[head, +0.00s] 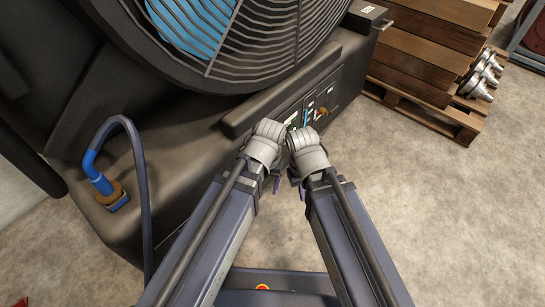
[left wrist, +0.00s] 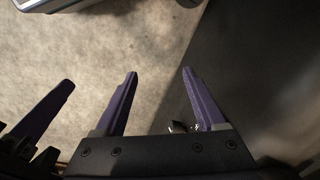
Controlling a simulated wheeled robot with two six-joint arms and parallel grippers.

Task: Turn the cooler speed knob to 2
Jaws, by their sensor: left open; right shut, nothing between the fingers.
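The large dark cooler (head: 180,165) fills the upper left of the head view. Its control panel (head: 309,117) sits low on the front, partly behind my wrists, with green and blue labels. A small orange-brown knob-like part (head: 322,112) shows at its right; I cannot read its setting. My left gripper (head: 276,185) is just below the panel, mostly hidden by its wrist. In the left wrist view its two purple fingers (left wrist: 159,72) are apart with no object clearly held. My right gripper (head: 302,190) is close beside it, shut and empty; a purple finger (left wrist: 62,88) shows at left.
A blue hose (head: 138,165) loops from a fitting on the cooler's left side. A pallet of wooden boards (head: 425,60) with metal parts (head: 482,75) stands at the upper right. The concrete floor (head: 450,210) at the right is clear.

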